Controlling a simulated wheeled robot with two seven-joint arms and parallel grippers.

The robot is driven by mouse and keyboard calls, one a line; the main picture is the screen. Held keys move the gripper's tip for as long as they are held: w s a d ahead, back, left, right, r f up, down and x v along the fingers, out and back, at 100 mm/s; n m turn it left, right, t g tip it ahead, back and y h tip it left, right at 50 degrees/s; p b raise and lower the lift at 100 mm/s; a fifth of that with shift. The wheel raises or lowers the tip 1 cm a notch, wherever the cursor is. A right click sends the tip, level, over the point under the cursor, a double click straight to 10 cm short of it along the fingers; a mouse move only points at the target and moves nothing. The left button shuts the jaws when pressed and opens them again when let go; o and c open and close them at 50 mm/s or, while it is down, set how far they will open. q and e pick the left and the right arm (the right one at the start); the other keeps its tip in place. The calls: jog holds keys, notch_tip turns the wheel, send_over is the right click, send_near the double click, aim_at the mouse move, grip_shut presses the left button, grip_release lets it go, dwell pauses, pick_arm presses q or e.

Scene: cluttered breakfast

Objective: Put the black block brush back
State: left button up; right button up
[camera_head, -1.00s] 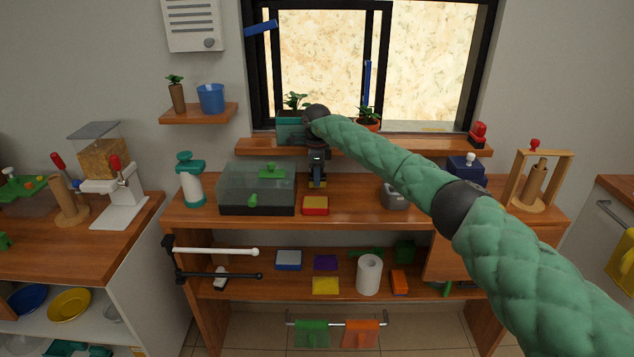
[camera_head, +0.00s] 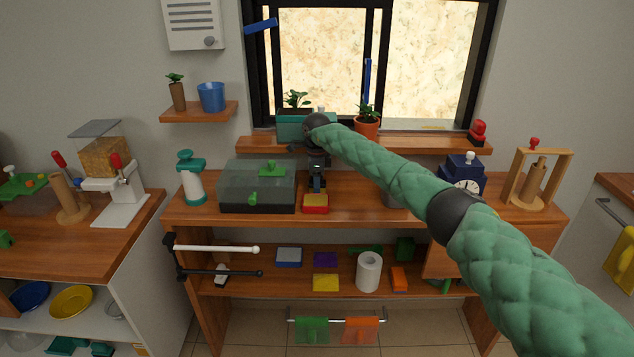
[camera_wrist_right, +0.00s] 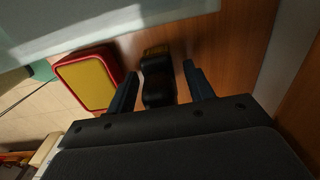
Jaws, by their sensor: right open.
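A black block-shaped thing (camera_wrist_right: 158,85), which looks like the black block brush, lies on the wooden bench top in the right wrist view. It has a dull yellow part at its far end. My right gripper (camera_wrist_right: 158,88) is open, with one finger on each side of it, and I see no grip on it. In the head view my right gripper (camera_head: 316,183) is low over the bench top (camera_head: 345,205), just behind the red and yellow block (camera_head: 315,204). The brush is mostly hidden by the gripper there. My left gripper is not in view.
The red and yellow block (camera_wrist_right: 85,80) lies close beside the left finger. A clear-lidded box (camera_head: 257,187) stands left of the gripper. A blue clock (camera_head: 462,175) stands to the right. A lower shelf (camera_head: 340,277) holds several coloured blocks and a white roll (camera_head: 368,272).

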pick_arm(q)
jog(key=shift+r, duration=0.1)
pick_arm(e)
jog(key=shift+r, duration=0.45)
notch_tip(320, 180, up, 10)
jog(key=b, duration=0.3)
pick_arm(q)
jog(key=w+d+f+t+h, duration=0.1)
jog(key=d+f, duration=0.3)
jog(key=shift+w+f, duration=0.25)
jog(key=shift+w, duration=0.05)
pick_arm(e)
jog(key=shift+r, duration=0.65)
